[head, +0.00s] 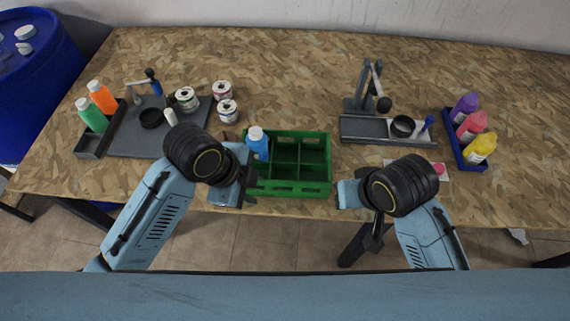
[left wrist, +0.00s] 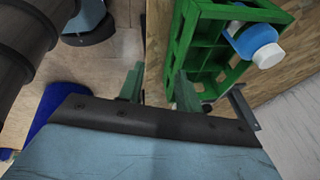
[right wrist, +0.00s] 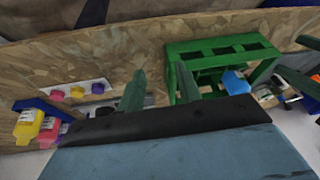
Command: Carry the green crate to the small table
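The green crate (head: 288,189) stands near the front edge of the wooden worktable. A blue bottle with a white cap (head: 257,146) stands in its back left compartment; the other compartments look empty. My left gripper (head: 247,186) is at the crate's left side, its fingers apart (left wrist: 158,88) and one beside the crate wall (left wrist: 187,38). My right gripper (head: 343,193) is just right of the crate, its fingers also apart (right wrist: 160,88), one overlapping the crate's edge in view (right wrist: 172,70). Neither gripper is visibly closed on the crate. I cannot make out the small table.
The worktable (head: 290,85) has bare room behind the crate. A grey tray station with bottles and tins (head: 150,130) stands left. A stand (head: 385,130) and a blue tray of bottles (head: 465,150) stand right. A blue drum (head: 35,75) is at far left.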

